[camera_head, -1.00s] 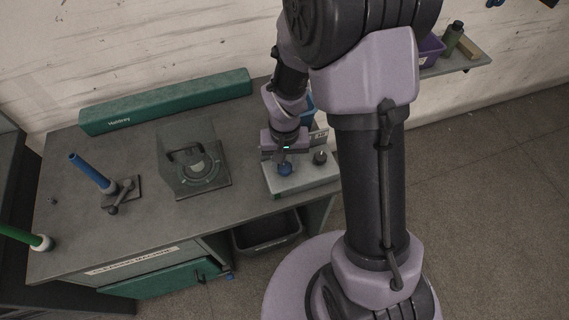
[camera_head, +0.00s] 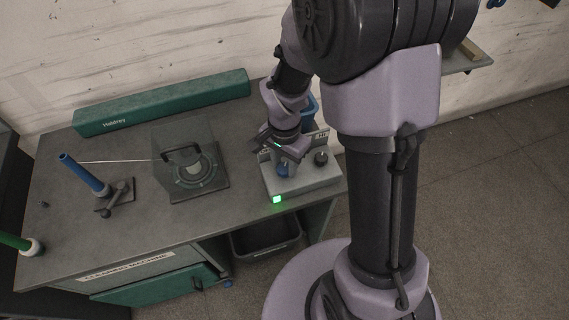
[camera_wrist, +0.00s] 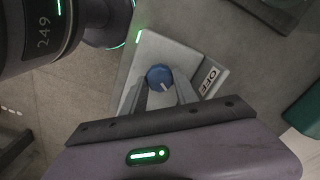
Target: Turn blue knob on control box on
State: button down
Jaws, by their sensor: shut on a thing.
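The control box (camera_head: 305,186) is pale grey and sits at the right end of the bench. Its blue knob (camera_head: 283,170) is between the fingers of my gripper (camera_head: 284,163), which is shut on it from above. In the wrist view the blue knob (camera_wrist: 158,74) has a white pointer mark, and one finger lies on each side of it. A green light (camera_head: 277,199) glows at the box's front left corner.
A dark knob (camera_head: 320,158) stands on the box right of my gripper. A clear-covered unit (camera_head: 190,165) is to the left, with a blue post (camera_head: 83,174) beyond it and a thin thread between them. A dark bin (camera_head: 266,240) is below the bench edge.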

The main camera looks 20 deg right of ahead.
aim_at(285, 167)
dwell(0.4)
jog(key=c, duration=0.9)
grip_release()
jog(key=shift+c, duration=0.2)
jog(key=shift+r, duration=0.1)
notch_tip(285, 167, up, 17)
jog(key=p, duration=0.6)
jog(key=shift+r+p, duration=0.15)
jog(key=shift+p, duration=0.25)
jog(key=s+a+r+n+t+y+b, duration=0.1)
jog(key=s+a+r+n+t+b, duration=0.1)
jog(key=s, duration=0.4)
jog(key=s+a+r+n+t+y+b, duration=0.1)
jog(key=s+a+r+n+t+b, duration=0.1)
jog(key=s, duration=0.5)
notch_tip(285, 167, up, 3)
jog(key=shift+s+r+n+t+b, duration=0.15)
jog(key=shift+s+n+t+b, duration=0.15)
jog(key=shift+n+t, duration=0.75)
